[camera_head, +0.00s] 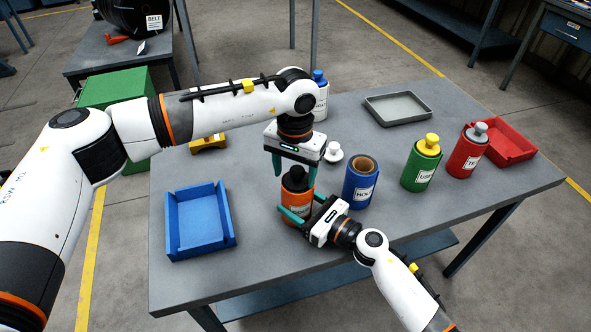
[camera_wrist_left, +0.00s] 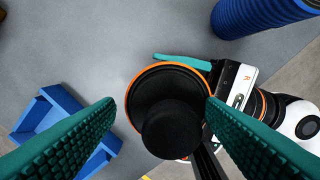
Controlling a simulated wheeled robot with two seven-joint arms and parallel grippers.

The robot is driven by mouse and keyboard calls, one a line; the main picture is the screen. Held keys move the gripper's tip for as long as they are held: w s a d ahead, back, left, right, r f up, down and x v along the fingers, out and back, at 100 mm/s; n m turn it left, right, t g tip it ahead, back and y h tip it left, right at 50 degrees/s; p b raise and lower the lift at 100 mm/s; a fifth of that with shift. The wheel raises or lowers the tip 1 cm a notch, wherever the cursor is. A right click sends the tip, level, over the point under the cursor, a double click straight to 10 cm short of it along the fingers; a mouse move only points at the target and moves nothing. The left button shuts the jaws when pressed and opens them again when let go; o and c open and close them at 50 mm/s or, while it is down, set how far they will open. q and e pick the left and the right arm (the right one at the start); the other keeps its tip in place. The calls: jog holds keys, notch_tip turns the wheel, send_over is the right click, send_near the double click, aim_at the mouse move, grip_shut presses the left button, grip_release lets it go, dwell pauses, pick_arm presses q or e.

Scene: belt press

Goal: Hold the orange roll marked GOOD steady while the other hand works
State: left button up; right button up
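The orange roll (camera_head: 296,206) stands upright near the front of the table, with a black knobbed top (camera_head: 296,179). Its white label is partly covered and I cannot read it fully. My right gripper (camera_head: 306,208) comes in low from the front right, its teal fingers closed on either side of the roll's body. My left gripper (camera_head: 294,170) points down from above, open. In the left wrist view, the black knob (camera_wrist_left: 172,130) and orange rim lie between the left fingers (camera_wrist_left: 160,105), with a gap on the left side.
A blue roll (camera_head: 361,184) stands close on the right, then a green bottle (camera_head: 421,166) and a red one (camera_head: 466,154). A blue tray (camera_head: 200,222) lies left, a grey tray (camera_head: 398,107) and red tray (camera_head: 510,143) lie farther back. A small white piece (camera_head: 333,154) sits behind.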

pick_arm(q)
jog(key=shift+s+d+f, duration=0.35)
jog(key=shift+s, duration=0.05)
jog(key=shift+d+r, duration=0.1)
jog(key=shift+r, duration=0.3)
jog(key=shift+w+r, duration=0.2)
jog(key=shift+r, duration=0.05)
jog(key=shift+a+r, duration=0.2)
jog(key=shift+r, duration=2.85)
grip_shut()
jog(key=shift+a, duration=0.1)
jog(key=shift+r, duration=0.1)
